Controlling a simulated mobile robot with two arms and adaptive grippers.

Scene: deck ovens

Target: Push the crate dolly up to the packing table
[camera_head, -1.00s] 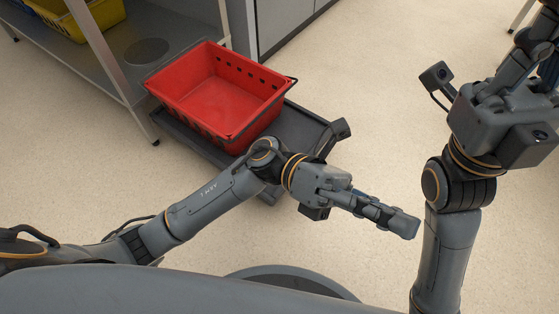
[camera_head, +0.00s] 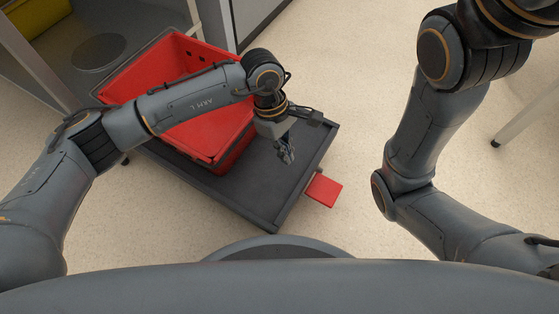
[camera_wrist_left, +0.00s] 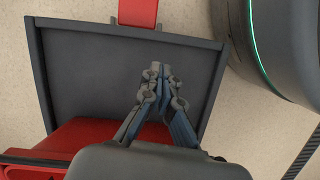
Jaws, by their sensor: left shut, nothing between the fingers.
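The crate dolly (camera_head: 262,195) is a low dark grey platform with a raised rim. A red crate (camera_head: 235,150) stands on its far left part, partly hidden behind my left arm. A red tab (camera_head: 323,190) sticks out from the dolly's right end, and it shows in the left wrist view (camera_wrist_left: 138,12). My left gripper (camera_head: 288,157) is shut and empty, pointing down over the bare part of the dolly; its closed fingers (camera_wrist_left: 155,72) show there in the wrist view too. Contact with the deck cannot be told. My right gripper is out of frame.
A metal table with a lower shelf (camera_head: 125,55) stands at the upper left, beside the crate, with a yellow bin (camera_head: 30,14) on the shelf. A grey cabinet is behind. Pale floor (camera_head: 400,40) is clear to the right, apart from a table leg (camera_head: 520,126).

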